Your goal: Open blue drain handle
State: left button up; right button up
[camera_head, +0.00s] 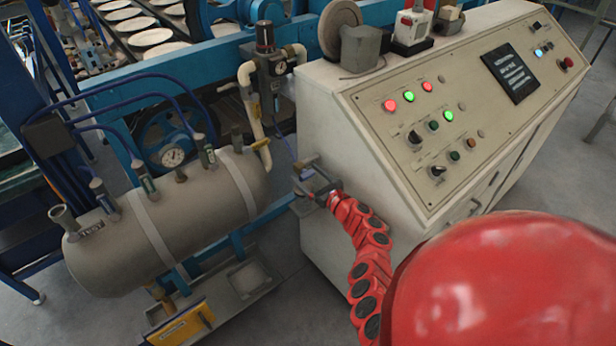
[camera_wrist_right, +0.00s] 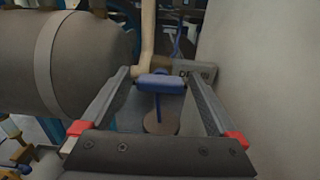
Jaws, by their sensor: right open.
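The blue drain handle (camera_wrist_right: 161,84) shows in the right wrist view as a short blue bar with a thin blue stem below it. It lies between the tips of my right gripper (camera_wrist_right: 158,77), with gaps at both sides. The fingers are spread and not closed on it. In the head view my right gripper (camera_head: 311,180) is at the left side of the control cabinet, beside the right end of the grey tank. There the handle is small and partly hidden by the fingers. My left gripper is not in view.
The grey tank (camera_head: 110,245) with its gauge (camera_head: 172,156) stands left of the gripper. The beige control cabinet (camera_head: 330,240) is close on the right. A pale vertical pipe (camera_wrist_right: 147,35) rises behind the handle. A yellow box (camera_head: 185,325) is low in front.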

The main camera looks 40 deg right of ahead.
jog(key=shift+c, duration=0.3)
jog(key=c, duration=1.3)
jog(key=shift+f+n+b, duration=0.25)
jog(key=shift+n+b, duration=1.05)
jog(key=shift+b, duration=0.15)
jog(key=n+b, duration=1.2)
jog(key=b, duration=0.1)
jog(key=shift+n+b, duration=0.3)
jog(key=shift+b, duration=0.1)
jog(key=shift+r+n+b, duration=0.15)
jog(key=shift+n+b, duration=1.25)
jog(key=shift+b, duration=0.05)
jog(key=o, duration=1.4)
jog(key=shift+c, duration=0.2)
jog(key=shift+r, duration=0.1)
